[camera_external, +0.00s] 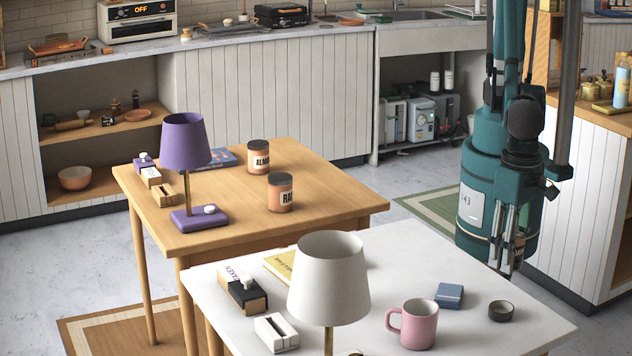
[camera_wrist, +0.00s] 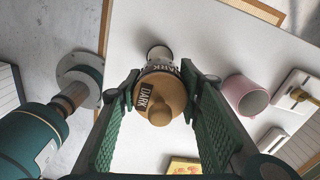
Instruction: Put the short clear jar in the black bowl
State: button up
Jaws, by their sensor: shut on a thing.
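My gripper (camera_wrist: 158,100) is shut on a jar (camera_wrist: 160,110) with a tan knobbed lid and a DARK label, held between the two green finger pads. Whether its body is clear is hard to see. In the external view my gripper (camera_external: 507,258) hangs at the right, over the back right of the white table; the jar cannot be made out there. A small black bowl (camera_external: 501,312) sits on the table's right part. In the wrist view a small dark-rimmed round thing (camera_wrist: 158,53), seemingly the bowl, shows just beyond the jar, partly hidden by it.
The white table (camera_external: 450,277) also holds a pink mug (camera_external: 414,325), a blue box (camera_external: 449,295), a white lamp (camera_external: 329,280), a yellow book (camera_external: 283,264) and small boxes. A wooden table (camera_external: 235,225) with a purple lamp stands behind.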

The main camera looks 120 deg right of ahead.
jog(key=shift+f+b, duration=0.5)
jog(key=shift+f, duration=2.65)
jog(key=shift+f+b, duration=0.4)
jog(key=shift+f, duration=1.45)
jog(key=shift+f, duration=0.2)
jog(key=o, duration=1)
jog(key=shift+r, duration=0.1)
notch_tip(320, 180, up, 12)
jog(key=shift+r+p, duration=0.1)
jog(key=shift+p, duration=0.9)
